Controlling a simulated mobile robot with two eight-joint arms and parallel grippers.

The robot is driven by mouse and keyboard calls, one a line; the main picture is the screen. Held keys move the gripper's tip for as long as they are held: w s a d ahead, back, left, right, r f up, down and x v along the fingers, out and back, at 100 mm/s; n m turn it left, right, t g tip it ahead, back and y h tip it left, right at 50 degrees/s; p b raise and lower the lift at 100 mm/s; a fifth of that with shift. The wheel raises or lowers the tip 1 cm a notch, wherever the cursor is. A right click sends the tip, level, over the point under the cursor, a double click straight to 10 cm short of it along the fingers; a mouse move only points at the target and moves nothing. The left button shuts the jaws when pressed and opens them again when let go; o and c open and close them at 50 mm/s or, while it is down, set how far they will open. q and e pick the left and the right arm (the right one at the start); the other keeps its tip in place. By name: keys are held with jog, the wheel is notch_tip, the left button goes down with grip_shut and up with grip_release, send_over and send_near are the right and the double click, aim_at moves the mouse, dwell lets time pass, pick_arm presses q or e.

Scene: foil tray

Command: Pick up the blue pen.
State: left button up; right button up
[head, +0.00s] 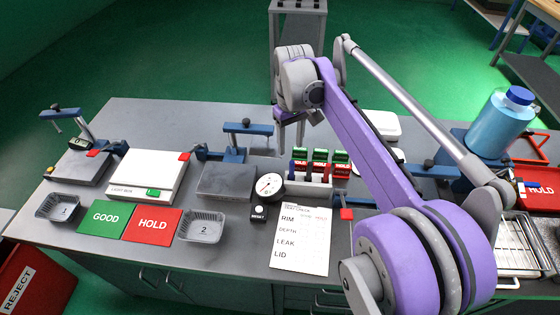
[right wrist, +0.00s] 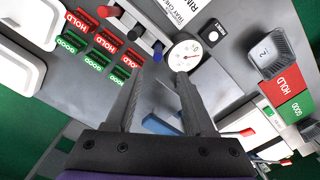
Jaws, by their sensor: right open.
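The blue pen (right wrist: 158,50) shows as a blue end beside a white holder in the right wrist view, near a black and a red pen. In the head view the blue pen (head: 291,167) is a small upright blue shape at the left end of the holder (head: 308,190). My right gripper (head: 289,147) is open and empty above and behind the holder. In the right wrist view its two fingers (right wrist: 160,74) are spread apart, with the pen's end just beyond the fingertips and not touching them. My left gripper is out of view.
Several red and green HOLD and GOOD stamps (head: 320,163) stand close right of the pen. A dial gauge (head: 269,187) stands close left, with a grey block (head: 227,181) beyond it. A paper checklist (head: 300,241) lies in front. The bench's front left holds mats and foil trays.

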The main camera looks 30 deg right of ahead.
aim_at(292, 169)
jog(key=f, duration=0.5)
jog(key=shift+s+f, duration=0.1)
jog(key=shift+s, duration=0.1)
jog(key=shift+s+d+f, duration=0.1)
jog(key=shift+f, duration=1.3)
jog(key=shift+d+f, duration=0.1)
jog(key=shift+f, duration=1.25)
grip_shut()
